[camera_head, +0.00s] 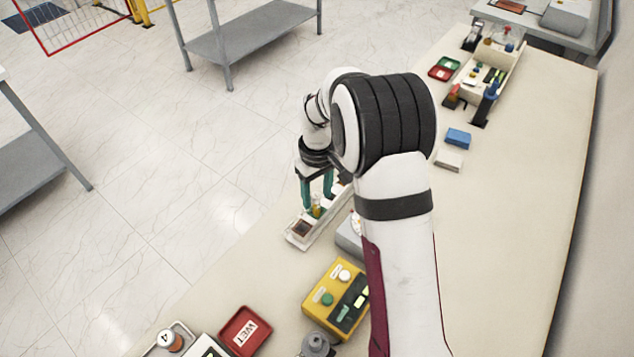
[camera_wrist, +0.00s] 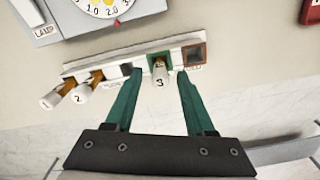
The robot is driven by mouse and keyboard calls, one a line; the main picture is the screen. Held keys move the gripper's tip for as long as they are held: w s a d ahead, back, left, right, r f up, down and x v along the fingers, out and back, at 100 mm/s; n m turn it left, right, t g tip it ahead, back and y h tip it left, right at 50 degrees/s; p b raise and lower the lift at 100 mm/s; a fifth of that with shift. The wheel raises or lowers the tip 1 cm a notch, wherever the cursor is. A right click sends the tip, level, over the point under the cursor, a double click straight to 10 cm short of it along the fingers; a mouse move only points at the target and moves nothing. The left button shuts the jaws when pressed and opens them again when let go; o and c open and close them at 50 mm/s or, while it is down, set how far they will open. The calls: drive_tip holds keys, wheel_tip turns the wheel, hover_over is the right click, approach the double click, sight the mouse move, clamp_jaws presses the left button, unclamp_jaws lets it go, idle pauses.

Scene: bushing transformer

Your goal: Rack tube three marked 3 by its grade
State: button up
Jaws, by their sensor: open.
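Tube three (camera_wrist: 160,74), with a white cap marked 3 and an amber body, stands at the green-framed slot of the white rack (camera_wrist: 217,38). How deep it sits cannot be told. My gripper (camera_wrist: 159,80) is open, with one green finger on each side of tube three and visible gaps to it. In the head view my gripper (camera_head: 317,190) is low over the rack (camera_head: 299,241), with an amber tube (camera_head: 316,211) between its fingers. Tube 1 (camera_wrist: 49,101) and tube 2 (camera_wrist: 82,95) lean out at the rack's left end in the wrist view.
A brown-lined slot (camera_wrist: 194,55) right of tube three looks empty. A grey lamp box with a dial (camera_wrist: 38,18) stands beyond the rack. The head view shows a yellow box (camera_head: 322,300) and a red WET tray (camera_head: 246,331) nearby. The bench's right side is largely clear.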

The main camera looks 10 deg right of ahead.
wheel_tip(320, 180, up, 11)
drive_tip(key=s+r+m, duration=0.5)
drive_tip(key=s, duration=0.8)
drive_tip(key=s+f+m+y, duration=0.1)
drive_tip(key=s+f+m, duration=0.2)
drive_tip(key=s, duration=1.4)
drive_tip(key=m, duration=0.3)
drive_tip(key=shift+s+a+y, duration=0.2)
drive_tip(key=shift+s+y, duration=0.1)
drive_tip(key=shift+y, duration=0.1)
